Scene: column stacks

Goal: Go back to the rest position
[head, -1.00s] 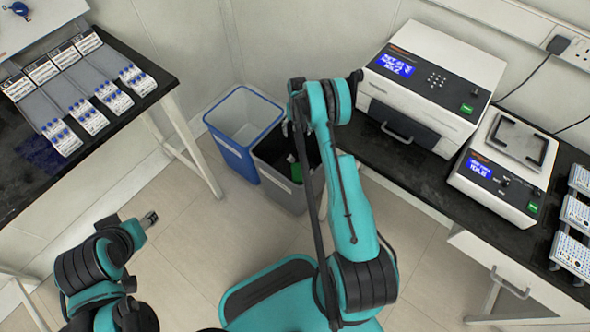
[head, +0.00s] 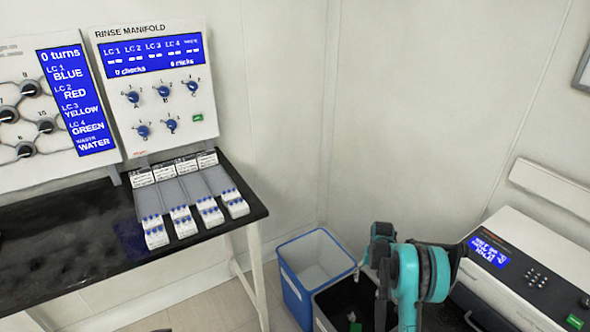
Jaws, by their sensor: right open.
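My right arm, teal and dark grey, rises at the lower right of the head view. My right gripper (head: 373,253) is at the left side of that arm's top, above the dark bin (head: 328,318). It is open and I see nothing held in it, though the jaws are small and partly hidden by the arm. My left gripper and left arm are out of view.
A blue-rimmed bin (head: 293,292) stands left of the dark bin, which has something green (head: 355,326) inside. A white instrument (head: 530,275) sits right.

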